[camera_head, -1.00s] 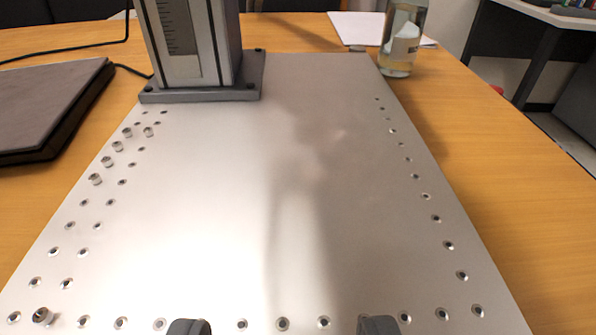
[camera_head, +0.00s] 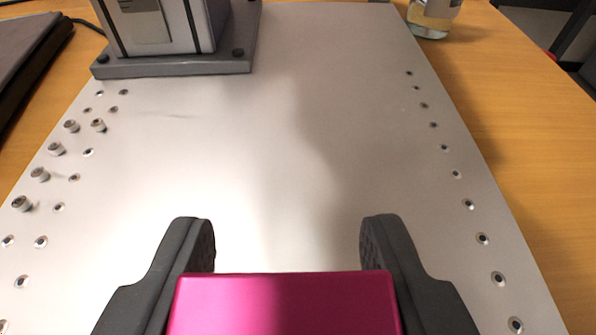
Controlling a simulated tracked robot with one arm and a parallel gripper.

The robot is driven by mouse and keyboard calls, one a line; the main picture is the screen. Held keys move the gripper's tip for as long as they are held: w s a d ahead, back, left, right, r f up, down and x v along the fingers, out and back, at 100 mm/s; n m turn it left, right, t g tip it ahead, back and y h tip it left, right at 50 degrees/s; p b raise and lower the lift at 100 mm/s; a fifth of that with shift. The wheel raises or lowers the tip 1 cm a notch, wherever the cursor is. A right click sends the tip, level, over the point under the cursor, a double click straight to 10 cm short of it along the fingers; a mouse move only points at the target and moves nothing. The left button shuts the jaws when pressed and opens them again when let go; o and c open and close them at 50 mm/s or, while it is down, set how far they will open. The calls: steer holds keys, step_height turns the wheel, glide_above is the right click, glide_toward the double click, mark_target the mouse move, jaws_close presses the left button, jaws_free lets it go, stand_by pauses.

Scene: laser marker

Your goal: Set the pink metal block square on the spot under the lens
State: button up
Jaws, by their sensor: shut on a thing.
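The pink metal block (camera_head: 283,305) is at the bottom middle of the view, between the two dark fingers of my gripper (camera_head: 287,245). My gripper is shut on it. Only the block's upper part shows; the rest is cut off by the frame edge. The block looks roughly square to the fingers. Beyond the fingertips lies the bare silver metal plate (camera_head: 300,130). The lens and the spot under it cannot be made out in this view.
A grey column on a dark bolted base (camera_head: 180,65) stands at the plate's back left. Several pegs (camera_head: 40,174) stick up along the left edge; holes line both edges. A glass bottle (camera_head: 433,18) stands at the back right. The plate's middle is clear.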

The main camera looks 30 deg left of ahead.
mark_target(292, 278)
steer(key=shift+w+a+f, duration=0.1)
steer(key=shift+w+a, duration=0.2)
steer(key=shift+w, duration=0.2)
steer(key=shift+w+a+f, duration=0.1)
steer(key=shift+w+a, duration=0.15)
steer(key=shift+w, duration=0.2)
steer(key=shift+f+b, duration=1)
steer(key=shift+f, duration=0.75)
steer(key=shift+r, duration=0.1)
steer(key=o, duration=1.2)
steer(key=shift+s, duration=0.1)
